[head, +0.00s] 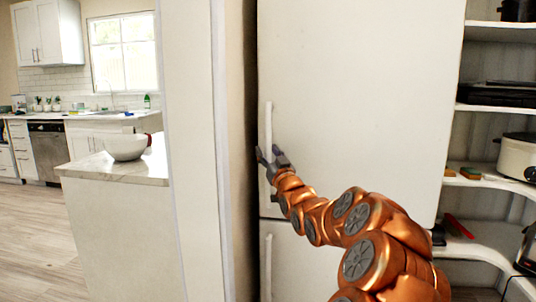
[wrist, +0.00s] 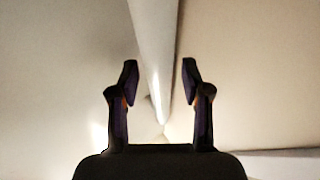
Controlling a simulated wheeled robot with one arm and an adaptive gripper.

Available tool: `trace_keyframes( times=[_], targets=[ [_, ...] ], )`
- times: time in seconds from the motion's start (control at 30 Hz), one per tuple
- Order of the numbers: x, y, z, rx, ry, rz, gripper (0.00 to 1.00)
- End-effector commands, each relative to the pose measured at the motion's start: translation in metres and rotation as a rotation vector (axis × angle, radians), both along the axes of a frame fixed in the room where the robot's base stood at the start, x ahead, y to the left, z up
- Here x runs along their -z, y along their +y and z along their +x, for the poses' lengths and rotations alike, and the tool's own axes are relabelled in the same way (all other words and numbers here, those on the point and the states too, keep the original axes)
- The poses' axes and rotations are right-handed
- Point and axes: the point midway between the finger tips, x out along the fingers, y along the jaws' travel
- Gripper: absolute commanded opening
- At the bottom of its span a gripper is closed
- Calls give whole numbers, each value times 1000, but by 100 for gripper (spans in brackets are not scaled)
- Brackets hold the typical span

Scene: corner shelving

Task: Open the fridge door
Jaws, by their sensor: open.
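The white fridge has a large upper door (head: 360,90) that looks closed, with a lower door (head: 300,262) beneath it. A long vertical white handle (head: 268,125) runs down the left edge of the upper door. My gripper (head: 268,156) is at the lower part of this handle. In the wrist view, my gripper (wrist: 160,78) is open, with one finger on each side of the white handle (wrist: 153,50). The fingers look apart from the handle. My arm hides part of both doors.
A wall edge (head: 195,150) stands just left of the fridge. Corner shelves (head: 490,107) with a white cooker (head: 517,157) are at the right. A counter (head: 112,168) with a white bowl (head: 126,147) is at the left, with open floor beyond it.

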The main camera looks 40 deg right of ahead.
Motion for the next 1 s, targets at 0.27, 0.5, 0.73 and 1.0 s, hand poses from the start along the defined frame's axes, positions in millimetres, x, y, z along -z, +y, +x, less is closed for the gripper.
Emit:
trace_keyframes(
  times=[0.27, 0.5, 0.73, 1.0],
  targets=[
    [0, 0, 0, 0, 0, 0, 31],
    [0, 0, 0, 0, 0, 0, 6],
    [0, 0, 0, 0, 0, 0, 0],
    [0, 0, 0, 0, 0, 0, 0]
  ],
)
